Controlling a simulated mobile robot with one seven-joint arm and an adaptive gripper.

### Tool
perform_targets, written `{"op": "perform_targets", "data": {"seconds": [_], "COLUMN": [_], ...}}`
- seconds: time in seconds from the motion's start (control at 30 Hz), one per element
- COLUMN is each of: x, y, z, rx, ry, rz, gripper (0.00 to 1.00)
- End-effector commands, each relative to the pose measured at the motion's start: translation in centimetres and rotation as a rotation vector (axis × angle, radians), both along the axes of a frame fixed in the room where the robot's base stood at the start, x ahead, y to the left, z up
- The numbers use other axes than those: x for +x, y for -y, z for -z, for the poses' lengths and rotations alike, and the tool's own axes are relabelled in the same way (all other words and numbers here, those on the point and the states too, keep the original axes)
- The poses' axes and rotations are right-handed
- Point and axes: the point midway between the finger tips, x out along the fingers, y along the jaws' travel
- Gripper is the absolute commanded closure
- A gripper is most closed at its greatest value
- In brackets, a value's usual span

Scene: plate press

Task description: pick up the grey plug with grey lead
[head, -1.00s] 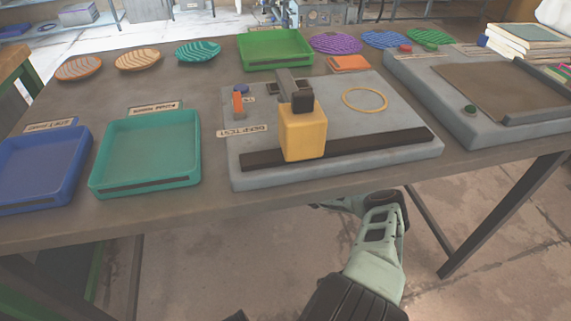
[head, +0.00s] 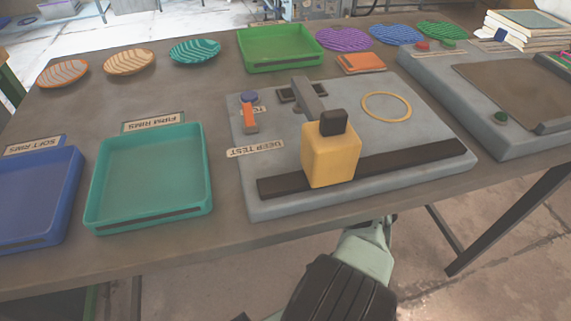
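I cannot make out a grey plug or a grey lead in the head view. My gripper does not show. Only part of my arm is seen at the bottom, in front of the table, and its far end passes out of sight at the table's front edge.
A grey test panel (head: 414,142) bears a yellow block (head: 330,160), a dark strip and a yellow ring (head: 386,107). Left are teal (head: 150,205) and blue trays (head: 30,205). A green tray (head: 275,52) and several patterned plates are behind. A second grey station (head: 520,136) is right.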

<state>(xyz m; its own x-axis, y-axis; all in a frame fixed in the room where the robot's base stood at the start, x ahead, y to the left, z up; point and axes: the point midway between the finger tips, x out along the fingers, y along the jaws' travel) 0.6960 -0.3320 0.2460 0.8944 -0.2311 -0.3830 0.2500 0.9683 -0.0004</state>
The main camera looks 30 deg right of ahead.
Motion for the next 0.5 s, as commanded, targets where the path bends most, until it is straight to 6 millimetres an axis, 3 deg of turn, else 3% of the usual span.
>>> {"op": "perform_targets", "data": {"seconds": [0.33,0.5], "x": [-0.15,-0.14], "y": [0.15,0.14], "z": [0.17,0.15], "rx": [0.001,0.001], "ry": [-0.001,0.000], "rz": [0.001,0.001], "gripper": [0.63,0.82]}}
